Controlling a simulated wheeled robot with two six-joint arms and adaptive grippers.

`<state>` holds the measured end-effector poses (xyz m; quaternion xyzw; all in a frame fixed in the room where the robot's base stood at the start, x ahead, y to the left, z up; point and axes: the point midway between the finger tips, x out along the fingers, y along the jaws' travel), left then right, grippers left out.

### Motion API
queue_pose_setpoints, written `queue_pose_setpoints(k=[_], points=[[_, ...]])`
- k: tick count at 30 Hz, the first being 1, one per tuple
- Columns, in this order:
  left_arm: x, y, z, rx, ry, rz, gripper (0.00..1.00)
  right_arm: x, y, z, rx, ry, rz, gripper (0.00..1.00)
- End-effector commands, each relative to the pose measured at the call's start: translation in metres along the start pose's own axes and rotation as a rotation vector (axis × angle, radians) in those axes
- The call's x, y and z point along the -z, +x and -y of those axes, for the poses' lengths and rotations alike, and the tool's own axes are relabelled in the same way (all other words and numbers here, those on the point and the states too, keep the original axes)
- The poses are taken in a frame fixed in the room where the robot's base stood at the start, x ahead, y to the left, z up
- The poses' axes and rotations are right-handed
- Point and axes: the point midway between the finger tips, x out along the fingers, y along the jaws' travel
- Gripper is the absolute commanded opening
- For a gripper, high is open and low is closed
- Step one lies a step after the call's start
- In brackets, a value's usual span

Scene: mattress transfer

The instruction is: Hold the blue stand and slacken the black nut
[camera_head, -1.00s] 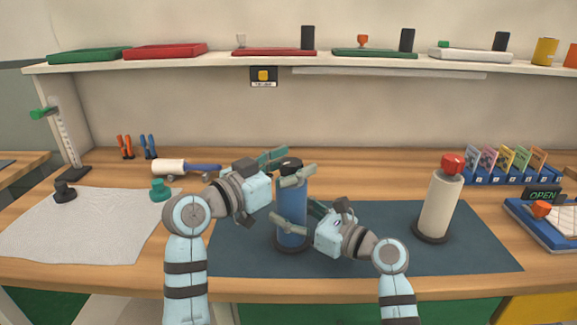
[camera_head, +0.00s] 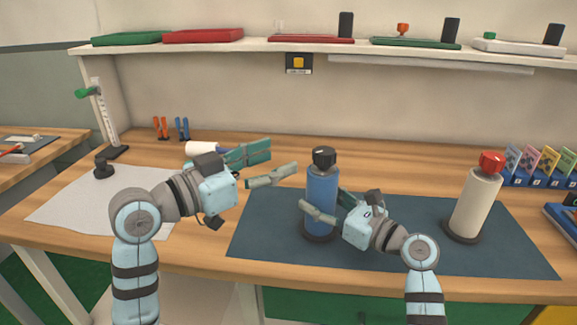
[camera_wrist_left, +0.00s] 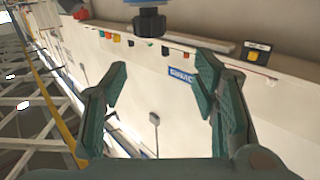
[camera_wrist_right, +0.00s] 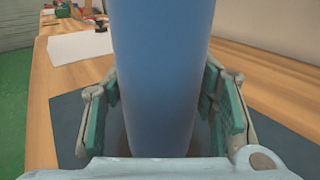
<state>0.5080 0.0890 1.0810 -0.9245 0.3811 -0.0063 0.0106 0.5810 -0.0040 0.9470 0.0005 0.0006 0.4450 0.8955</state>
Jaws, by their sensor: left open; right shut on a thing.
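The blue stand (camera_head: 322,187) stands upright on the dark mat, with the black nut (camera_head: 324,158) on its top. My right gripper (camera_head: 328,207) is shut around the lower body of the blue stand. The stand fills the middle of the right wrist view (camera_wrist_right: 163,75), between the fingers. My left gripper (camera_head: 272,165) is open and empty, to the left of the nut and apart from it. In the left wrist view the black nut (camera_wrist_left: 149,22) shows at the top edge, beyond the open fingers (camera_wrist_left: 160,85).
A cream stand with a red nut (camera_head: 476,200) stands on the dark mat (camera_head: 400,250) at the right. A pale cloth (camera_head: 70,205) with a small black knob (camera_head: 102,167) lies at the left. A shelf (camera_head: 300,48) with trays runs along the back wall.

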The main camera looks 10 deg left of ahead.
Motion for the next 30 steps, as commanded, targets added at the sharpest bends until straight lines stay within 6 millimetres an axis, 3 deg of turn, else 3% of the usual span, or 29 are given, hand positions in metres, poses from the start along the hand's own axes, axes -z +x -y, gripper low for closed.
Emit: queue_pose_setpoints(k=[3,8,14,24,30], points=[[-0.003,0.012,0.027,-0.097,-0.053,0.065,0.54,-0.003,0.000,0.000,0.000,-0.002,0.005,0.00],[-0.013,0.012,0.044,-0.311,-0.102,0.065,0.54,-0.003,0.000,0.000,0.000,-0.001,0.005,0.00],[-0.016,0.021,0.030,-0.418,-0.037,-0.003,0.54,-0.002,0.000,0.000,0.000,-0.001,0.005,0.00],[-0.015,0.097,-0.004,-0.417,-0.039,0.000,0.54,-0.003,0.000,0.000,0.000,-0.001,0.005,0.00],[-0.016,0.117,-0.013,-0.414,-0.037,0.001,0.54,-0.003,0.000,0.000,0.000,-0.001,0.005,0.00]])
